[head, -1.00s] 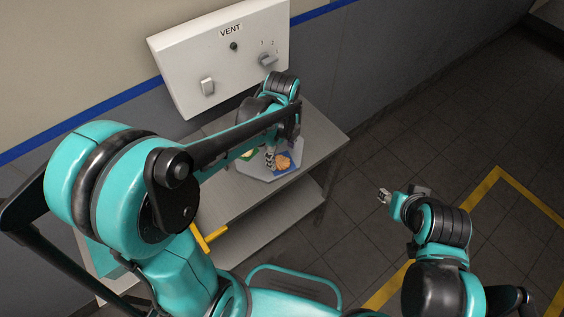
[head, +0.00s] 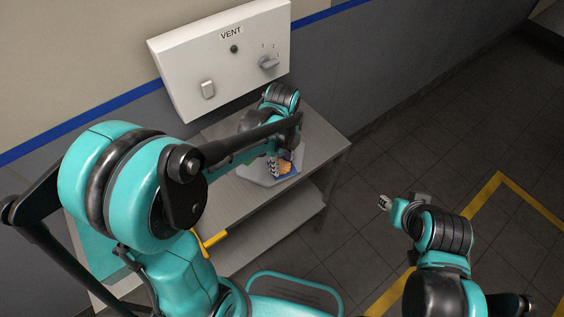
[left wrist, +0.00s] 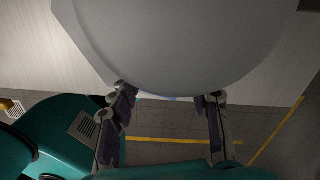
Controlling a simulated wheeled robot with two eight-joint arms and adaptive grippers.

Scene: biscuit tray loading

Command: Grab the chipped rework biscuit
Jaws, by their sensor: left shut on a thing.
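An orange-brown biscuit (head: 285,168) lies over a blue patch of the pale tray (head: 252,175) on the bench. A chip in its edge is too small to make out. My left gripper (head: 273,167) is down at this biscuit and shut on it, with the dark fingers showing at its left side. In the left wrist view the two fingers (left wrist: 168,98) stand either side of the lower edge of a large pale round shape, with a thin blue sliver below it. My right gripper (head: 384,202) hangs over the floor, away from the bench; its jaws are too small to read.
The grey bench (head: 325,140) stands against the wall, with a lower shelf (head: 270,230). A white VENT panel (head: 222,70) with a switch and a knob is on the wall behind. Floor with yellow lines (head: 530,205) is open on the right.

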